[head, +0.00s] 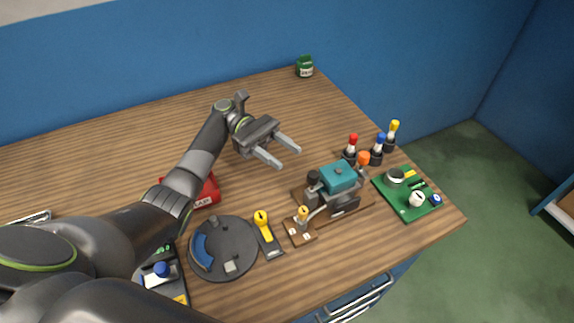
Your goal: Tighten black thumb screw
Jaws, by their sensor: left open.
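A teal block (338,176) sits in a grey metal fixture on a wooden base (366,208), right of the table's middle. A small black knob (313,179), which looks like the black thumb screw, stands upright at the left side of the teal block. How far it is turned in cannot be told. My left gripper (283,157) is open and empty. It is above the table, up and to the left of the black knob, and apart from it. My right gripper is not in view.
Red, blue and yellow-topped drivers (376,151) stand behind the fixture. A green board (407,194) lies to its right. A yellow-handled switch (265,232) and dark round plate (223,249) lie in front left. A red box (206,193) is partly behind my arm. A green jar (305,67) stands at the back.

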